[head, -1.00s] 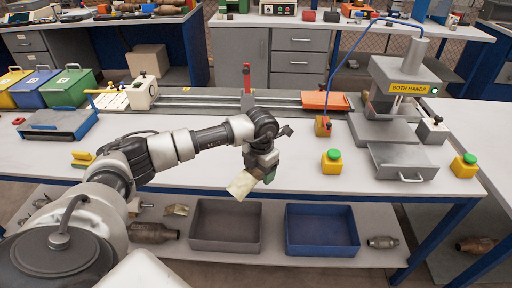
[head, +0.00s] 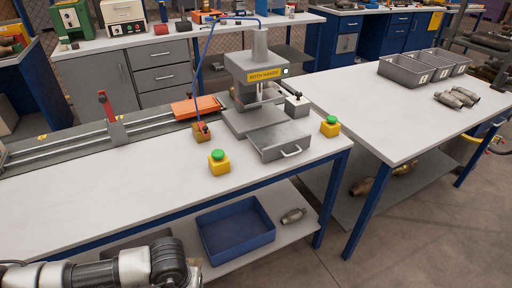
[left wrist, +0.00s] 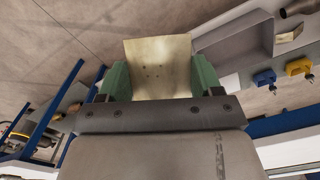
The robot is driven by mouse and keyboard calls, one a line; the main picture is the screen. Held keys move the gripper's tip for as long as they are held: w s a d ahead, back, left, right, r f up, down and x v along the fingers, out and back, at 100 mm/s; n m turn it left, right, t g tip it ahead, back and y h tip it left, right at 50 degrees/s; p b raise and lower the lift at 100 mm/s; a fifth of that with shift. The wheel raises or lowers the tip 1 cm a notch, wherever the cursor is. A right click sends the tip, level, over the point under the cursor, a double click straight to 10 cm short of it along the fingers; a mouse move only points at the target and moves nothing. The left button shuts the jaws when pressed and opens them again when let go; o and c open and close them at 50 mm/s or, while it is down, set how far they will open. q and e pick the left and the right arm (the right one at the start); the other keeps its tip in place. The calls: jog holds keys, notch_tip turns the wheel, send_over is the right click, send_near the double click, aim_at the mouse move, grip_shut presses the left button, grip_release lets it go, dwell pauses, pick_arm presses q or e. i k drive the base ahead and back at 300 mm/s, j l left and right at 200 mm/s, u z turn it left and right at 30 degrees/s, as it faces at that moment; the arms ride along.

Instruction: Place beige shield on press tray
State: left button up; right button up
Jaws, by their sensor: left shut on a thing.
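The beige shield (left wrist: 158,66) is a bent pale plate with a few small holes, seen in the left wrist view. My left gripper (left wrist: 161,80) is shut on it, with a green finger on each side. In the head view only my left arm shows at the bottom left; its gripper and the shield are out of that view. The press tray (head: 280,140) is a grey metal plate with a front handle, sticking out before the grey press (head: 256,77). Its top looks bare. My right gripper is in no view.
Yellow boxes with green buttons stand left (head: 219,167) and right (head: 330,129) of the tray. An orange block (head: 197,107) lies left of the press. A blue bin (head: 236,238) is on the lower shelf. The bench front is clear. Another table (head: 400,120) stands at right.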

aim_at(270, 139)
jog(key=i+l+u, duration=0.15)
jog(key=l, duration=0.3)
jog(key=i+l+u, duration=0.2)
jog(key=l, duration=0.25)
jog(key=l+u, duration=0.15)
jog(key=l, duration=0.3)
jog(key=i+l+u, duration=0.2)
jog(key=l, duration=0.3)
jog(key=k+j, duration=0.05)
